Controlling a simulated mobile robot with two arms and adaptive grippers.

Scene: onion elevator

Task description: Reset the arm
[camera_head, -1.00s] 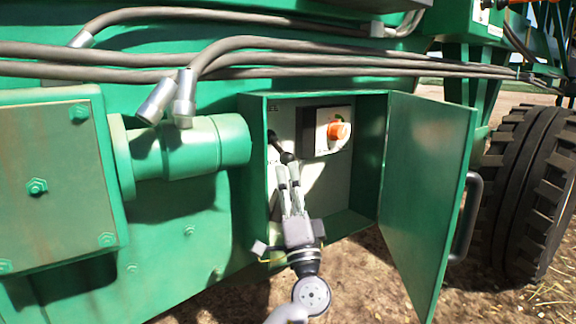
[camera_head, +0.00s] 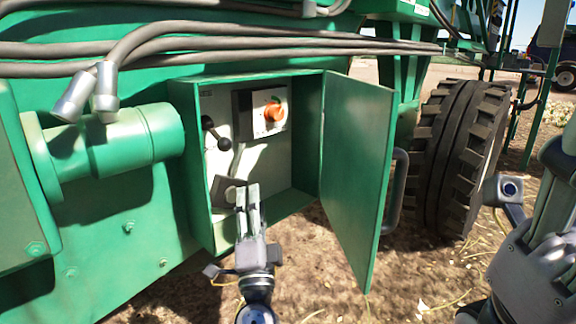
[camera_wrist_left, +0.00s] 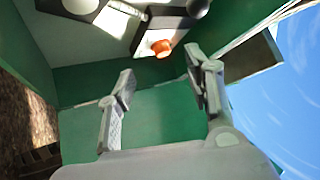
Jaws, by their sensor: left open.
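My left gripper (camera_head: 247,188) is open and empty, low in front of the open green control box (camera_head: 192,165). Its two spread fingers also show in the left wrist view (camera_wrist_left: 162,82), with nothing between them. Inside the box a lever with a black ball knob (camera_head: 208,122) stands above and left of the gripper, apart from it. An orange rotary knob (camera_head: 273,111) is on the panel at the right; it also shows in the left wrist view (camera_wrist_left: 160,47). Part of my right arm shows at the right edge; its fingers cannot be made out.
Thick hoses (camera_head: 230,50) run above the box. A green cylinder (camera_head: 125,148) juts out at left. A large tyre (camera_head: 460,155) stands behind the door.

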